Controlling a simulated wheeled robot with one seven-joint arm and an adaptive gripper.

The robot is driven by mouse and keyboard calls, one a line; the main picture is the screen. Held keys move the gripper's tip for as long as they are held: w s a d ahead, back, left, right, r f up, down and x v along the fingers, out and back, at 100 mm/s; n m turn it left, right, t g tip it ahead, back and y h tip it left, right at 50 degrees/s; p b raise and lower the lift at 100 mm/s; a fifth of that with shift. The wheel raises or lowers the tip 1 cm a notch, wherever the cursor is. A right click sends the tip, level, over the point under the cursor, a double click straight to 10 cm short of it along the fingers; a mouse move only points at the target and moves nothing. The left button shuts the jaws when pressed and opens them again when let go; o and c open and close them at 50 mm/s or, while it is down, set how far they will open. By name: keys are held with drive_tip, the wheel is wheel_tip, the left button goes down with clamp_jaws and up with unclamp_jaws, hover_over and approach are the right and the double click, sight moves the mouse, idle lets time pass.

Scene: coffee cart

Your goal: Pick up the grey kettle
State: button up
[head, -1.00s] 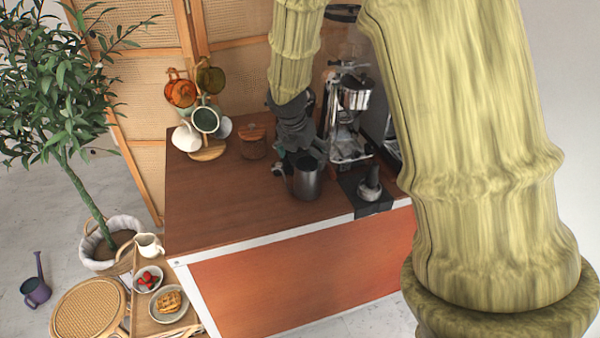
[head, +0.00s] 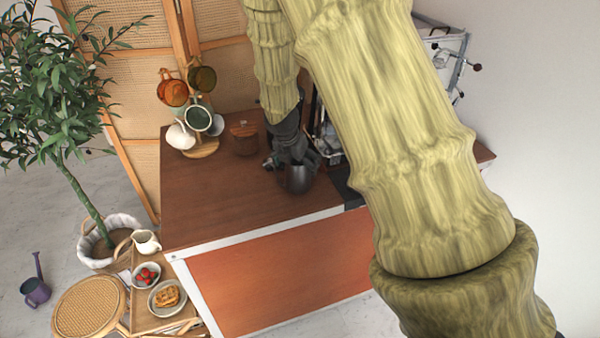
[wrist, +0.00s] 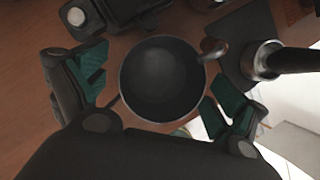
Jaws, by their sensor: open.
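The grey kettle (head: 297,180) stands on the brown cart top near its front edge, partly hidden by my gripper (head: 285,163) in the head view. In the wrist view the kettle (wrist: 162,80) shows from above as a round dark opening with a handle or spout at its upper right. My gripper (wrist: 150,97) is open, with one green-padded finger to the left of the kettle and the other at its lower right. The kettle lies between the fingers. I cannot tell whether either finger touches it.
A mug tree with cups (head: 203,122) and a brown lidded jar (head: 244,138) stand behind and left. The coffee machine (head: 328,140) is right of the kettle, mostly hidden by my arm. The cart top's left part is clear.

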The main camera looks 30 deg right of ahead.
drive_tip(key=shift+w+d+f, duration=0.15)
drive_tip(key=shift+w+f, duration=0.05)
drive_tip(key=shift+f, duration=0.3)
drive_tip(key=shift+s+d+f+p, duration=0.1)
drive_tip(key=shift+d+f+p, duration=0.2)
drive_tip(key=shift+f, duration=0.25)
drive_tip(key=shift+w+f, duration=0.2)
drive_tip(key=shift+s+r, duration=0.1)
drive_tip(key=c, duration=1.5)
